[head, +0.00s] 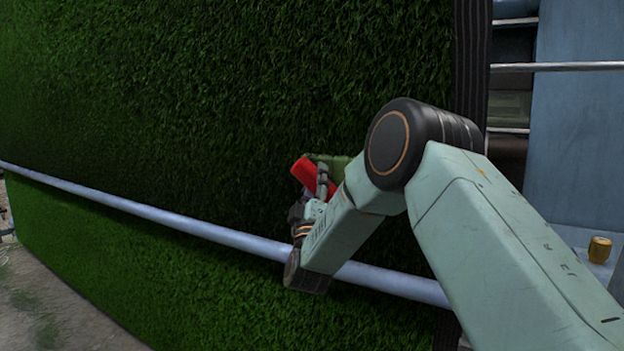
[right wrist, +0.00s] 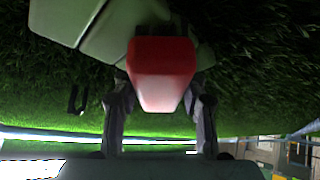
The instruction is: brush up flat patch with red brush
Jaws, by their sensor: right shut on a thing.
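A large upright wall of green turf (head: 220,90) fills the left and middle of the head view. My right gripper (head: 322,182) is in front of it, shut on the red brush (head: 305,175). In the right wrist view the red brush (right wrist: 163,72) sits between the two dark fingers of my right gripper (right wrist: 160,108), with turf (right wrist: 40,100) around it. I cannot tell whether the brush touches the turf. The flat patch cannot be told apart from the rest of the turf. My left gripper is not in view.
A pale rail (head: 200,227) runs across the turf, passing behind my right forearm. At the right are a dark turf edge (head: 471,60), a blue panel (head: 580,120) and a small yellow object (head: 599,249). Bare ground (head: 45,310) lies at lower left.

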